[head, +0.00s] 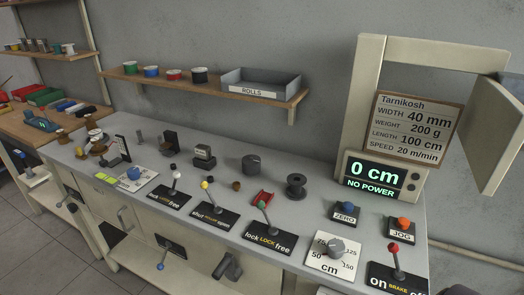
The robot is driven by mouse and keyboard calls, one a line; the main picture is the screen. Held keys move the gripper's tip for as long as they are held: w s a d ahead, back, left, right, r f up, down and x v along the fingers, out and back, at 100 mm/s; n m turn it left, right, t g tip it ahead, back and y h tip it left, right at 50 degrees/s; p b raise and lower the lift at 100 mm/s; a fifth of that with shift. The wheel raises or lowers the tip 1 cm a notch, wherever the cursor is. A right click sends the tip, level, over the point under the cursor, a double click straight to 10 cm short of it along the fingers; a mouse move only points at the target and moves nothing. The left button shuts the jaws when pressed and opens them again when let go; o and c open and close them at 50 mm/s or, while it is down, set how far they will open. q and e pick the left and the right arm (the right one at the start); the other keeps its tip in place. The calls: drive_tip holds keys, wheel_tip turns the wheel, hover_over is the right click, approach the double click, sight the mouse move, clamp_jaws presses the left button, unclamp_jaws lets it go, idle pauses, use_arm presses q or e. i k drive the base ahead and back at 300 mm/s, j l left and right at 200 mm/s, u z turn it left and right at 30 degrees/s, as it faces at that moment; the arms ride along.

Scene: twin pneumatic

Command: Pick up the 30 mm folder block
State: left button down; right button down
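No block in the head view carries a readable 30 mm mark, so I cannot tell for sure which is the folder block. A small dark block with a pale label (204,153) stands on the grey bench top, left of a dark round knob (252,164); its print is too small to read. A red channel-shaped piece (262,198) lies nearer the front, behind the lock lever. A taller dark block (170,141) stands further left. Neither of my grippers shows clearly in this view.
The grey bench (325,205) carries a black spool (296,185), levers, buttons and a length dial (335,246). A display (377,175) reads 0 cm, NO POWER. A wall shelf (205,86) holds coloured rolls and a ROLLS tray (260,84). A wooden side table (45,130) stands left.

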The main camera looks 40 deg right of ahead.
sight(203, 152)
drive_tip(key=z, duration=0.65)
drive_tip(key=j, duration=0.1)
drive_tip(key=i+z, duration=0.05)
